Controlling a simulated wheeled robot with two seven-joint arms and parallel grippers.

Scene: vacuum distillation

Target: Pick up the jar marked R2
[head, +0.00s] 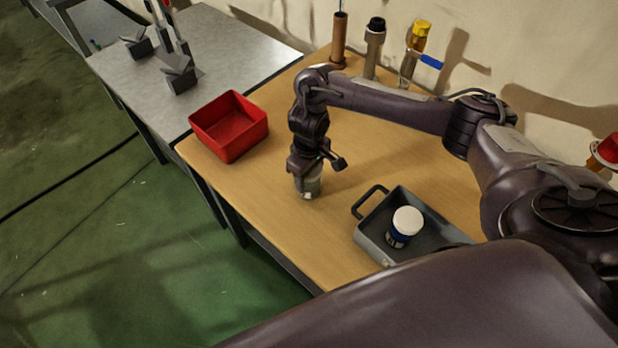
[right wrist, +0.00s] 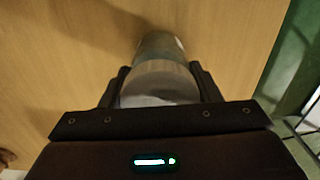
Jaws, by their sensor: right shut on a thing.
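A clear, greyish jar (head: 309,185) is at my right gripper (head: 307,174) in the head view, over the wooden table near its front left edge. In the right wrist view the jar (right wrist: 160,75) sits between the two fingers of the right gripper (right wrist: 160,88), which is shut on it. No marking on this jar can be read, so I cannot tell whether it is R2. A second jar (head: 403,226), with a white lid and a dark blue label, stands in a grey tray (head: 437,236). My left gripper is not in view.
A red open bin (head: 229,125) stands at the table's left end. Pipes and valves (head: 375,48) stand along the wall at the back. A grey metal table (head: 225,45) with small dark stands (head: 180,75) adjoins on the left. The wood (head: 265,190) between bin and tray is clear.

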